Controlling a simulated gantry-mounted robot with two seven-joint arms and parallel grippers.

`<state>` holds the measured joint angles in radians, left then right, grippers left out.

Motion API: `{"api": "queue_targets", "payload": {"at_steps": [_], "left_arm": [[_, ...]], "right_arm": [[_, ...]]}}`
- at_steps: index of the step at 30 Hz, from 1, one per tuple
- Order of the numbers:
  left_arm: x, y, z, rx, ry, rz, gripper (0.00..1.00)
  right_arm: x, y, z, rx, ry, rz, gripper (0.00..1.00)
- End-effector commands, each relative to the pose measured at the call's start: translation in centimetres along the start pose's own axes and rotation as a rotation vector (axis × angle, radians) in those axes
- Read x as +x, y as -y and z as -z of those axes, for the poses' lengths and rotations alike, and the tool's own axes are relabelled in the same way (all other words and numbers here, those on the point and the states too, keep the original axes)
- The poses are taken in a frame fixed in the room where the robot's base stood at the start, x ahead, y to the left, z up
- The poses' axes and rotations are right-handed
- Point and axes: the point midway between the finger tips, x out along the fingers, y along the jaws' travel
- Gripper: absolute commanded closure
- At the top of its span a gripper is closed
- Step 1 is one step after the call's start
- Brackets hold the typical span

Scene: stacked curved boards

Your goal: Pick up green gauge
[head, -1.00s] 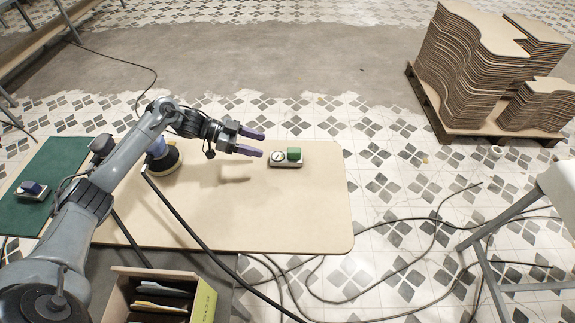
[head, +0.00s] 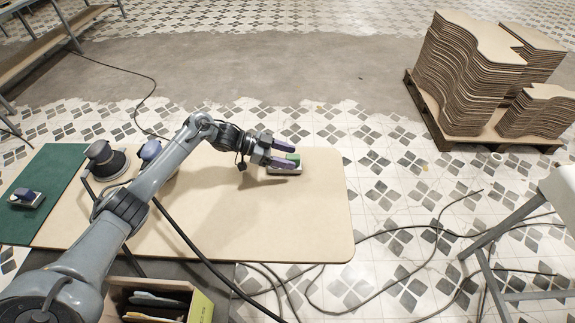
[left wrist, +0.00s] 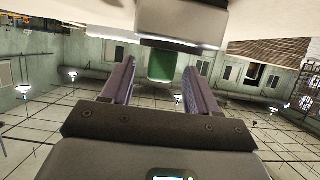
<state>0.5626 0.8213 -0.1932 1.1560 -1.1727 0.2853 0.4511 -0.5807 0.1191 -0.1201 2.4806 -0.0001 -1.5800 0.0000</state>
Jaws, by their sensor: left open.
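The green gauge (head: 293,158) sits at the right part of the tan board (head: 300,225), a small block with a green top on a pale base. My left gripper (head: 288,155) is open, with its purple fingers on either side of the green part and partly covering the gauge. In the left wrist view the green part (left wrist: 161,66) shows between the two open fingers (left wrist: 160,85), apart from both. The gauge's round dial is hidden in the head view. My right gripper is not in view.
A box of papers (head: 200,306) is at the front. Black cables cross the board and floor. Stacked curved boards (head: 470,75) stand far right.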

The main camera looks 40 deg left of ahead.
Motion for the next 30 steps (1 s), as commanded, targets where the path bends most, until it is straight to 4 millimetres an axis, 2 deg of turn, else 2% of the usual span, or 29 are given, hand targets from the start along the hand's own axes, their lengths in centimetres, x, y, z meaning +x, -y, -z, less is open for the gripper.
{"api": "queue_targets", "payload": {"at_steps": [9, 11, 21, 30], "left_arm": [[0.51, 0.01, 0.03, 0.000, 0.000, 0.000, 0.40], [0.50, 0.01, 0.03, 0.000, 0.000, 0.000, 0.48], [0.48, 0.01, 0.02, 0.000, 0.000, 0.000, 1.00], [0.42, 0.03, 0.17, 0.001, -0.001, 0.001, 1.00]], "right_arm": [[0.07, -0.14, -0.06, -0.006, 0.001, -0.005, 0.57], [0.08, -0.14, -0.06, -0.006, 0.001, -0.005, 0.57], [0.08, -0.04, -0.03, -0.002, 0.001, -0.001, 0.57], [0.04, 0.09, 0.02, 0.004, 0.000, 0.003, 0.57]]}}
